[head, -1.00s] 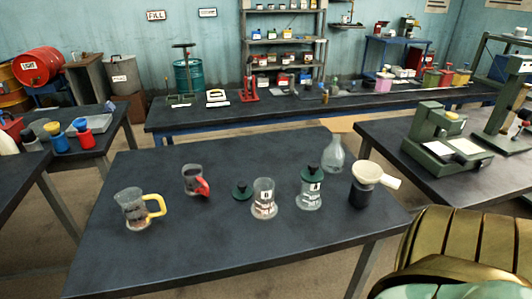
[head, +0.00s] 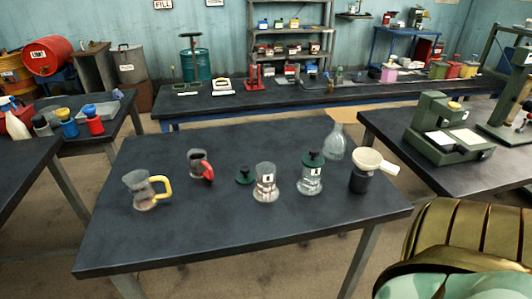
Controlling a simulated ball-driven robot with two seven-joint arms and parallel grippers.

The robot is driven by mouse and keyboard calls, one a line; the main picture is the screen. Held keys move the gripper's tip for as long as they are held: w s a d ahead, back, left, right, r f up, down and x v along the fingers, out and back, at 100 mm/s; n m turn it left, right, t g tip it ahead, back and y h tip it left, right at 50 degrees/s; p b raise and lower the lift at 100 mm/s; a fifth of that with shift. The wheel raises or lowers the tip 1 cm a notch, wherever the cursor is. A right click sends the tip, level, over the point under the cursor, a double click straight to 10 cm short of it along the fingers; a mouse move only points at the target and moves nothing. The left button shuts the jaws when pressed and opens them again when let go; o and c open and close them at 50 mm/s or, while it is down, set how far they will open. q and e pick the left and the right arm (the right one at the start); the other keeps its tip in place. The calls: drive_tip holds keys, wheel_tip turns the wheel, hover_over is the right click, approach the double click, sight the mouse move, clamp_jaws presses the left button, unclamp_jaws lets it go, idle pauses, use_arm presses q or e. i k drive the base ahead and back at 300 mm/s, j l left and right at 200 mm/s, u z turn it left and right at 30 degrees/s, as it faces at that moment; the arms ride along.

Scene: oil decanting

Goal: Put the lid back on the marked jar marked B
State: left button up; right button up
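An open clear glass jar (head: 265,184) with a small white label stands upright on the dark front table (head: 230,235). Its label mark is too small to read surely. A dark green lid (head: 245,175) with a black knob lies on the table just left of it, apart from it. A second clear labelled jar (head: 311,178) stands to the right with a similar green lid (head: 312,158) on top. Neither of my grippers is in view.
A glass jug with yellow handle (head: 144,190) and a smaller red-handled jug (head: 199,165) stand left. A clear flask (head: 335,142) and a dark container with a cream funnel-like top (head: 364,170) stand right. The table's front is clear. A green machine (head: 445,130) stands on the right table.

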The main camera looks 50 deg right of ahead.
sight(265, 188)
drive_tip(key=z, duration=1.35)
drive_tip(key=i+j+z, duration=0.3)
drive_tip(key=i, duration=0.25)
